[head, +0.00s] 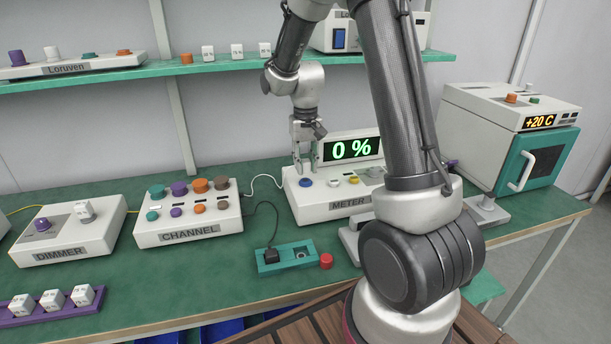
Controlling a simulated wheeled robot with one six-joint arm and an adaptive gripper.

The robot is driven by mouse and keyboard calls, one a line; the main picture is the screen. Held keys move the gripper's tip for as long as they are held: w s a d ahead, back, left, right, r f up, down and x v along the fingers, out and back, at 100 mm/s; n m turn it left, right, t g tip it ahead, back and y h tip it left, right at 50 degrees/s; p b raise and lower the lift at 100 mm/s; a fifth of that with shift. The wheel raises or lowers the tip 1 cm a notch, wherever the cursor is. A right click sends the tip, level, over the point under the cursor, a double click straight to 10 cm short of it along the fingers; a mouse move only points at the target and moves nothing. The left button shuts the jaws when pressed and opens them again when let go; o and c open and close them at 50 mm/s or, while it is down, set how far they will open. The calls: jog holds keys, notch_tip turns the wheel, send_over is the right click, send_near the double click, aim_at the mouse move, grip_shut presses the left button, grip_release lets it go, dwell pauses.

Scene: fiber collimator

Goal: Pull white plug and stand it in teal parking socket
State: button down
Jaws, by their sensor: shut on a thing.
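My gripper (305,168) points down over the left part of the METER box (349,208), just behind a blue cap (305,183). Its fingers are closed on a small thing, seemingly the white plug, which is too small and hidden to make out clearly. A white cable (262,177) runs from near the CHANNEL box to the left side of the METER box. The teal parking socket block (270,267) lies on the bench in front. A black plug (271,255) stands in its left part; a round opening (301,255) shows at its right.
A red cap (326,261) sits beside the teal block. The CHANNEL box (188,236) with coloured caps and the DIMMER box (65,252) stand left. A black cable (276,215) loops to the black plug. The meter display (351,149) reads 0 %. My arm hides bench at right.

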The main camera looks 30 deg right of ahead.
jog(key=shift+r, duration=1.5)
jog(key=shift+d, duration=0.1)
